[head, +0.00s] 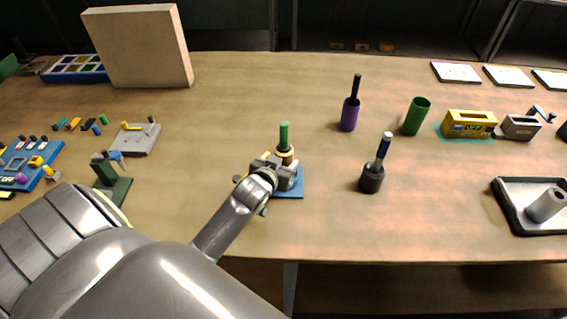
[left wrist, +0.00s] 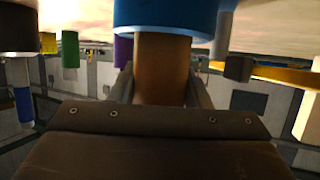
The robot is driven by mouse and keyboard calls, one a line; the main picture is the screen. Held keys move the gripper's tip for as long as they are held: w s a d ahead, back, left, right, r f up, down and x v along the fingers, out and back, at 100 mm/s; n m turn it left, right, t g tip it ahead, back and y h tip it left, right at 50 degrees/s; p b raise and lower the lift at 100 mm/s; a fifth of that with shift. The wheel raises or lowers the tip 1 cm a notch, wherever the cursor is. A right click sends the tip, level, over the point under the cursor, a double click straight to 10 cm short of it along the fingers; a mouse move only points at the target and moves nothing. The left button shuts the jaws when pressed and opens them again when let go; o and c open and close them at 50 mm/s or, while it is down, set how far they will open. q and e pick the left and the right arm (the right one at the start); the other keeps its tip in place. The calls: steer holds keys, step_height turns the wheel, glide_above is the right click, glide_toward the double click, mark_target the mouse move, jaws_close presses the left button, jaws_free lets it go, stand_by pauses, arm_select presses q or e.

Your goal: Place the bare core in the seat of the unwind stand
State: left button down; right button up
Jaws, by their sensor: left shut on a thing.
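My left gripper (head: 284,172) is shut on a brown cylinder (left wrist: 163,70), which I take to be the bare core. In the left wrist view, which looks upside down, the cylinder meets a wider blue round part (left wrist: 165,15). In the head view a green rod (head: 284,135) stands upright above a tan ring (head: 285,155) at the gripper, over a blue square base (head: 292,188). The fingers hide how these parts join. I cannot tell for sure which piece is the unwind stand, and its seat is not clearly visible. My right gripper is not in view.
A purple cup (head: 349,117) with a black rod, a dark cup (head: 371,180) with a blue rod and a green cup (head: 416,117) stand to the right. A grey tube (head: 547,204) lies in a tray (head: 515,218). A dark green stand (head: 112,182) is at left.

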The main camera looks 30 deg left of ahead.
arm_select(q)
steer(key=shift+f, duration=0.3)
steer(key=shift+f, duration=0.4)
steer(key=c, duration=0.8)
jaws_free()
steer(key=shift+o, duration=0.2)
steer(key=shift+r, duration=0.15)
steer(key=shift+r, duration=0.35)
steer(key=shift+s, duration=0.4)
steer(key=b+v, duration=0.1)
steer(key=v, duration=1)
